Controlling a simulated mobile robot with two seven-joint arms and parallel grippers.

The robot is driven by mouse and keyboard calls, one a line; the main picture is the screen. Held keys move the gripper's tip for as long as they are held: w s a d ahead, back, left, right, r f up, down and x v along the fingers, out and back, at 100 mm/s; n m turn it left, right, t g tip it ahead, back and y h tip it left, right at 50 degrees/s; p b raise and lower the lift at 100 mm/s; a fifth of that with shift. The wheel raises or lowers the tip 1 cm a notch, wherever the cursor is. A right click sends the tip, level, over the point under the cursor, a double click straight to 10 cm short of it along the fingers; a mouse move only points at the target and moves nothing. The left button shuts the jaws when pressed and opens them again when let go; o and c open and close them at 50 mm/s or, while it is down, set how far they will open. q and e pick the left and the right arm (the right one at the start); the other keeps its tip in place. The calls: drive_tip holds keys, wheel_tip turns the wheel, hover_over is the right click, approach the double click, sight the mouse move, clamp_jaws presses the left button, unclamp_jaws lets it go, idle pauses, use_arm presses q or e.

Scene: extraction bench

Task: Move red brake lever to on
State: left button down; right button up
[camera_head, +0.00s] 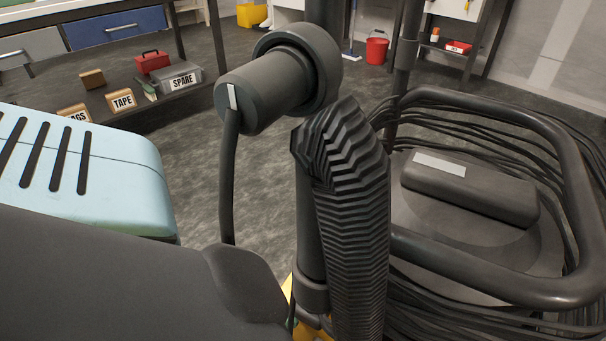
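I see no red brake lever in the head view. A black corrugated hose (350,225) rises in the centre beside a dark upright post, with a thick dark cylindrical fitting (270,85) and a hanging strap (228,180) at the top. A small piece of something yellow (288,287) shows low behind the post, mostly hidden. Neither of my grippers shows. A large dark smooth shape fills the lower left; I cannot tell whether it is part of my arm.
A dark tubular frame (480,290) with coiled black cables (545,150) stands at the right. A pale blue slotted housing (115,165) is at the left. Behind are a low shelf with a grey SPARE box (178,78) and a red bucket (376,48). Grey floor (195,170) lies open between.

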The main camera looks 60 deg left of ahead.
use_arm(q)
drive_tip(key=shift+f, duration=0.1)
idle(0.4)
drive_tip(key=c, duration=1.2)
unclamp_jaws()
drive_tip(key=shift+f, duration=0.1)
